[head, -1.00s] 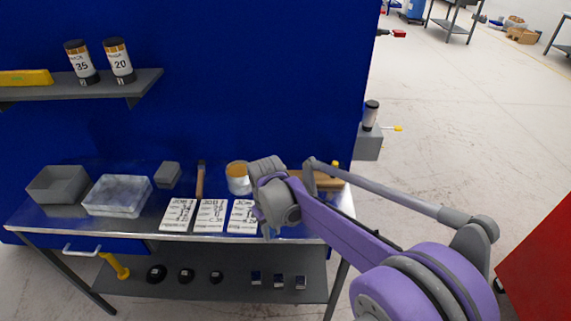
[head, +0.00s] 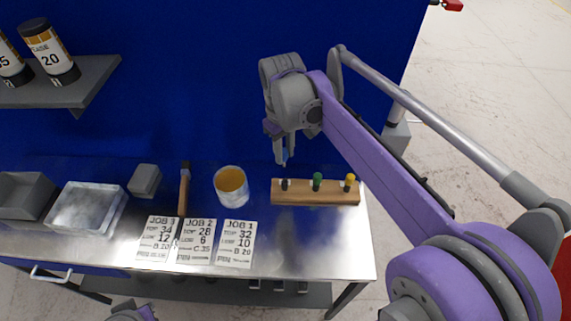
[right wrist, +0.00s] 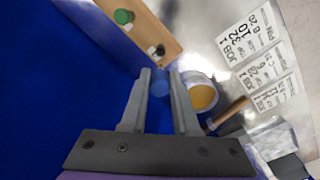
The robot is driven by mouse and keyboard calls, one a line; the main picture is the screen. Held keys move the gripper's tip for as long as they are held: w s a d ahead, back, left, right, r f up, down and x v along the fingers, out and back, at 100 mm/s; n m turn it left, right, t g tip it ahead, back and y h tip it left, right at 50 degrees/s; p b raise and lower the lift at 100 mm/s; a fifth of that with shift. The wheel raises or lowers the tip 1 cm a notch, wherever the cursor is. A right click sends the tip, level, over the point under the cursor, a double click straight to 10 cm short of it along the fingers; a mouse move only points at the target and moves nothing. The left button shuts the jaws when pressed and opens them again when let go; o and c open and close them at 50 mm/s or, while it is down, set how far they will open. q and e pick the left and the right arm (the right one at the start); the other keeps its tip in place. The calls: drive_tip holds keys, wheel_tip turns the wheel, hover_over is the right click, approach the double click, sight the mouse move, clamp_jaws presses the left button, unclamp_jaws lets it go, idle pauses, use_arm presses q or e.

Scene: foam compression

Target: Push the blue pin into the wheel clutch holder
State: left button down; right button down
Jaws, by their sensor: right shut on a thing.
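My right gripper (head: 283,155) hangs above the back of the bench, just behind the wooden block. It is shut on the blue pin (head: 286,155), whose end shows between the fingers. In the right wrist view the blue pin (right wrist: 159,84) sits between the two grey fingers (right wrist: 160,100), apart from the wooden block. I cannot make out the wheel clutch holder for sure in either view. Only a grey and purple piece of my left arm shows at the bottom edge of the head view; its fingers are out of sight.
The wooden block (head: 300,198) holds dark, green (head: 317,182) and yellow-topped pins. A round tin (head: 232,187), a brush (head: 184,195), white job cards (head: 238,243) and grey boxes (head: 24,195) lie further left. A blue panel (head: 200,100) stands behind. The bench front right is clear.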

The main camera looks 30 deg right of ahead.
drive_tip(key=shift+w+d+r, duration=0.15)
drive_tip(key=shift+s, duration=0.2)
wheel_tip(320, 180, down, 10)
drive_tip(key=shift+w+r, duration=0.1)
drive_tip(key=shift+r, duration=0.1)
drive_tip(key=c, duration=0.7)
unclamp_jaws()
drive_tip(key=shift+o, duration=0.2)
